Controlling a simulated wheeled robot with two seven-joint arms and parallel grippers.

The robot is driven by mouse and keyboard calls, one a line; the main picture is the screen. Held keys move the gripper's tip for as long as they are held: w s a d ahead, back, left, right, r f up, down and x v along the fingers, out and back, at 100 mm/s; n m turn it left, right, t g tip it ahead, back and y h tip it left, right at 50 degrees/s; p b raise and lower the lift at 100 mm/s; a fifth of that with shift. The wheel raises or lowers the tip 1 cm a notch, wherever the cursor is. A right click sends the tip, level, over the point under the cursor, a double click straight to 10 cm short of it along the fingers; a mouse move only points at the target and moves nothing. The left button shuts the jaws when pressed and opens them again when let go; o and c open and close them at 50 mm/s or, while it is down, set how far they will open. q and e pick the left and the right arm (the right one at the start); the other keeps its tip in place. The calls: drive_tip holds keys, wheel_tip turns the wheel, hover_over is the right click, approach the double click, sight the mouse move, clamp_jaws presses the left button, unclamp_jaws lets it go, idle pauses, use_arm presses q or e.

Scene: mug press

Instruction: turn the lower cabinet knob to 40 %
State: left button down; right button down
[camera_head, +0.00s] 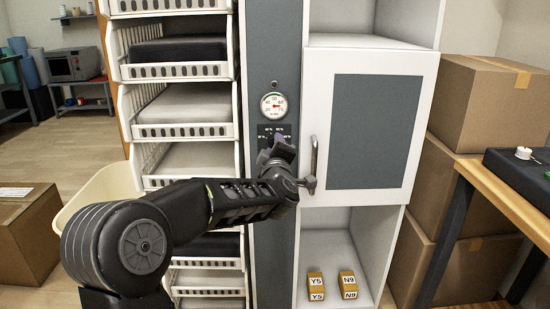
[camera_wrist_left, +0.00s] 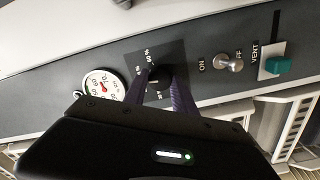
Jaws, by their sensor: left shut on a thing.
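The lower cabinet knob (camera_wrist_left: 160,79) is a small dark knob on a dark dial plate (camera_wrist_left: 141,60) with percent marks, on the grey panel. In the left wrist view my left gripper (camera_wrist_left: 163,84) has its two purple-grey fingers on either side of the knob, shut on it. In the head view my left gripper (camera_head: 281,140) reaches the panel and hides the knob; part of the dial plate (camera_head: 266,130) shows around it. The knob's exact setting cannot be read. My right gripper is not in view.
A round gauge (camera_head: 273,104) sits above the dial; it also shows in the left wrist view (camera_wrist_left: 104,84). An on/off switch (camera_wrist_left: 230,62) and a green vent lever (camera_wrist_left: 278,65) are nearby. A white cabinet door (camera_head: 372,131) with a handle (camera_head: 313,160) is close on the right, white baskets (camera_head: 180,131) on the left.

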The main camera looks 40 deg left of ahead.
use_arm(q)
drive_tip(key=shift+n+b, duration=2.65)
drive_tip(key=shift+n, duration=0.65)
drive_tip(key=c, duration=1)
unclamp_jaws()
